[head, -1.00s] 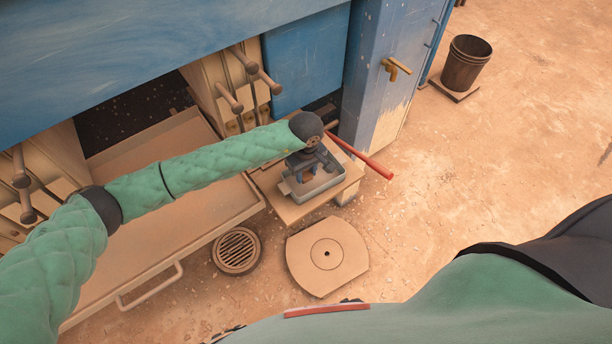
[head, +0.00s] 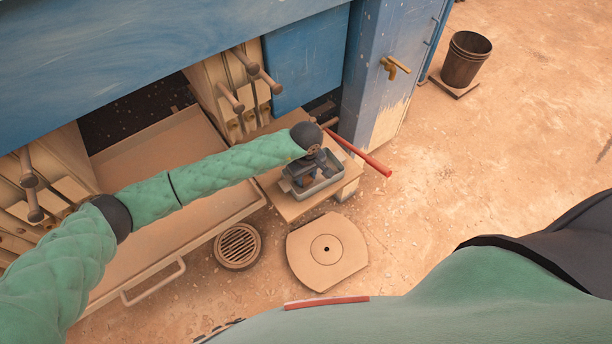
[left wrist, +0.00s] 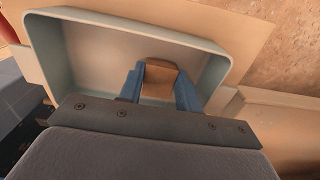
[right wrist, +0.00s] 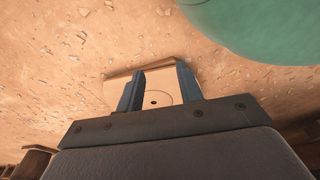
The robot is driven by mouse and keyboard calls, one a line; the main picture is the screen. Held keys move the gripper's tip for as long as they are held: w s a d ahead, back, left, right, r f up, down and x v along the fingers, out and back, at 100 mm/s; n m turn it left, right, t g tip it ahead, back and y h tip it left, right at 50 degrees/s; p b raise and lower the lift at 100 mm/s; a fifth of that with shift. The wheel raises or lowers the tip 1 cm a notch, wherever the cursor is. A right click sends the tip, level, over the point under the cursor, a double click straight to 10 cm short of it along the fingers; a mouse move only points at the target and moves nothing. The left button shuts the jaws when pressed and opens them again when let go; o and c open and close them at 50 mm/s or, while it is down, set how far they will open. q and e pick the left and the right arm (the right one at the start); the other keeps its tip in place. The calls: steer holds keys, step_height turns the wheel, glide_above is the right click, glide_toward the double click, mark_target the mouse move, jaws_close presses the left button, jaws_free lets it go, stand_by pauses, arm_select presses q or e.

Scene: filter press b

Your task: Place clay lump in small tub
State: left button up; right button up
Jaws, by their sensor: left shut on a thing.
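The small tub (head: 333,181) is a pale grey-green rectangular tray standing on a tan ledge beside the blue machine. My left gripper (head: 308,183) points down into it. In the left wrist view the blue fingers (left wrist: 160,88) are shut on a brown, block-like clay lump (left wrist: 161,76), seen against the tub's pale floor (left wrist: 103,55). Whether the lump touches the floor I cannot tell. In the head view the gripper mostly hides the lump. My right gripper (right wrist: 158,88) shows only in its own wrist view, fingers apart and empty above the ground.
A red bar (head: 362,155) sticks out just behind the tub. A wide tan tray (head: 150,245) with a handle lies left of the ledge. A round grate (head: 238,246) and a flat disc (head: 327,250) lie on the floor. A dark bucket (head: 466,60) stands at the far right.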

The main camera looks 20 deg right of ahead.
mark_target(306, 178)
arm_select(q)
steer(key=o, duration=1)
arm_select(e)
steer(key=shift+w+r, duration=0.1)
arm_select(q)
steer(key=shift+r, duration=0.15)
arm_select(e)
steer(key=shift+r, duration=0.1)
arm_select(q)
steer(key=shift+r, duration=0.55)
step_height(306, 178, up, 2)
steer(key=shift+r+b, duration=0.1)
steer(key=shift+b, duration=0.65)
step_height(306, 178, up, 9)
steer(key=b, duration=0.3)
steer(key=shift+f, duration=0.2)
arm_select(e)
steer(key=w+a+r, duration=0.3)
steer(key=w+r, duration=0.3)
steer(key=shift+a, duration=0.2)
steer(key=shift+s+f, duration=0.1)
